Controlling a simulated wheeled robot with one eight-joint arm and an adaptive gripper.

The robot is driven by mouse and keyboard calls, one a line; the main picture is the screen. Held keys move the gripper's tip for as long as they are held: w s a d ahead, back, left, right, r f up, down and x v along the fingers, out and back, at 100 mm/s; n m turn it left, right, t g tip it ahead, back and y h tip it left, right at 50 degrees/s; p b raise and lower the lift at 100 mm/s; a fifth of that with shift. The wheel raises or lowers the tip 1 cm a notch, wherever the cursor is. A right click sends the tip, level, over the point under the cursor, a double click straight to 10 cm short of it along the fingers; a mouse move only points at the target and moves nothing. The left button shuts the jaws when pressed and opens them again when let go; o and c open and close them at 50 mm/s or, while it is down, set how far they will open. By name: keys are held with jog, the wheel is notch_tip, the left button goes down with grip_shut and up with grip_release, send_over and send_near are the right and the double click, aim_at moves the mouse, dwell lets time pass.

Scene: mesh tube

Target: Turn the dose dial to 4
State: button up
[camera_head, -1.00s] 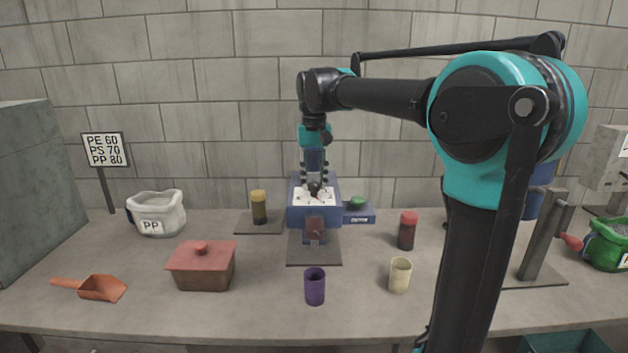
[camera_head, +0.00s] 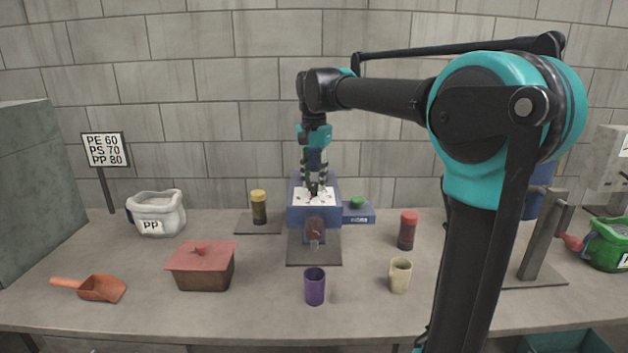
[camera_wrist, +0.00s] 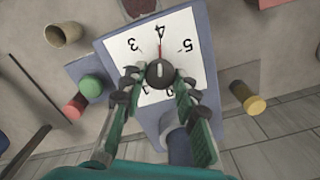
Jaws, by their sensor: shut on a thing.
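The dose dial's dark round knob (camera_wrist: 160,74) sits on a white numbered face (camera_wrist: 185,45) on top of a blue dispenser (camera_head: 300,215). In the wrist view, a thin red pointer runs from the knob to the 4, between the 3 and the 5. My gripper (camera_wrist: 157,80) is shut on the knob, one finger on each side. The fingers hide some of the lower numbers. In the head view, my gripper (camera_head: 314,192) points down onto the face, and the knob is mostly hidden.
A green button (camera_head: 357,202) is on a blue box right of the dispenser. A purple cup (camera_head: 315,287) and beige cup (camera_head: 400,275) stand in front. A red-capped jar (camera_head: 407,230) is to the right, a yellow-capped jar (camera_head: 259,207) and lidded box (camera_head: 201,265) to the left.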

aim_at(314, 184)
dwell(0.5)
jog(key=o, duration=1.2)
jog(key=shift+c, duration=0.2)
jog(key=shift+r, duration=0.1)
notch_tip(314, 184, up, 12)
